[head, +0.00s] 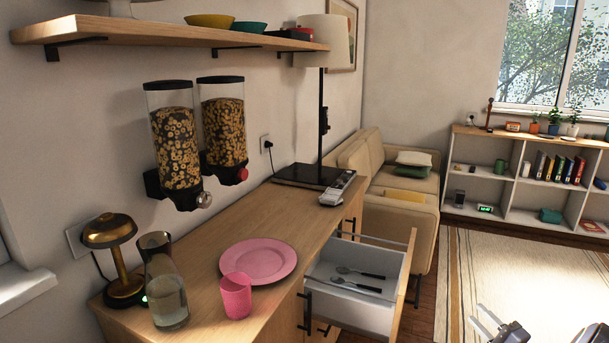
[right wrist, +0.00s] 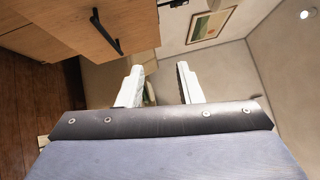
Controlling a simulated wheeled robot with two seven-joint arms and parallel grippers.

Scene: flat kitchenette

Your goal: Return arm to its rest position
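My right gripper (head: 486,322) shows at the bottom right edge of the head view, over the rug and clear of the counter and the open drawer. In the right wrist view its two pale fingers (right wrist: 158,86) stand apart with nothing held between them. The wrist view is turned on its side, with a wooden cabinet front and a black handle at its upper left. Only the tip of the right gripper shows in the head view; most of the arm is out of frame. My left gripper is not in view.
The counter (head: 205,262) holds a pink plate (head: 258,260), a pink cup (head: 236,295), a glass jug (head: 167,298) and a lamp (head: 118,262). An open drawer (head: 350,300) with cutlery sticks out at the counter's front. The rug (head: 500,270) to the right is clear.

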